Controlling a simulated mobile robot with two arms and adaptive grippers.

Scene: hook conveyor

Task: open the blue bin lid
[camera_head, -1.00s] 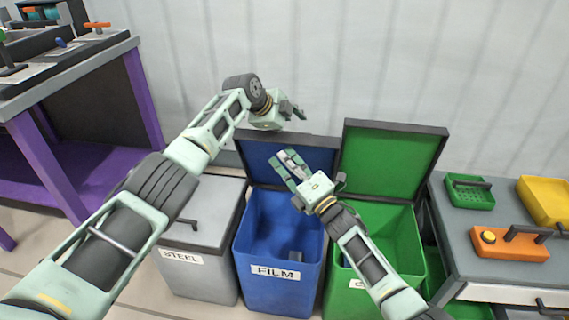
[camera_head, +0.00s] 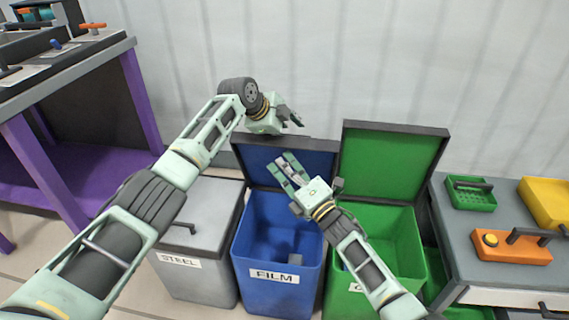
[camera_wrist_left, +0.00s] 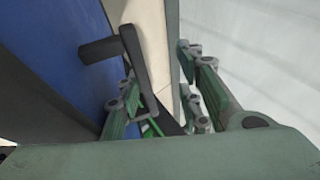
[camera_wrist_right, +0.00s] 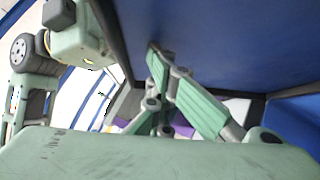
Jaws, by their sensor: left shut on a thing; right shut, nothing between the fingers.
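The blue bin (camera_head: 263,293), labelled FILM, stands in the middle of the head view. Its blue lid (camera_head: 259,160) stands raised at the back, inner face to the front, and the bin's inside shows. My left gripper (camera_head: 296,117) is at the lid's top edge, partly behind it. In the left wrist view its fingers (camera_wrist_left: 163,92) are shut on what looks like the lid's dark handle (camera_wrist_left: 133,60); the contact is partly hidden. My right gripper (camera_head: 284,167) is shut and empty in front of the lid's inner face; its fingers show in the right wrist view (camera_wrist_right: 165,90).
A grey STEEL bin (camera_head: 202,280) with its lid down stands to the left. A green bin (camera_head: 408,240) with its lid (camera_head: 393,165) up stands close on the right. A grey table (camera_head: 500,232) is farther right, a purple bench (camera_head: 150,110) far left. The wall is close behind.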

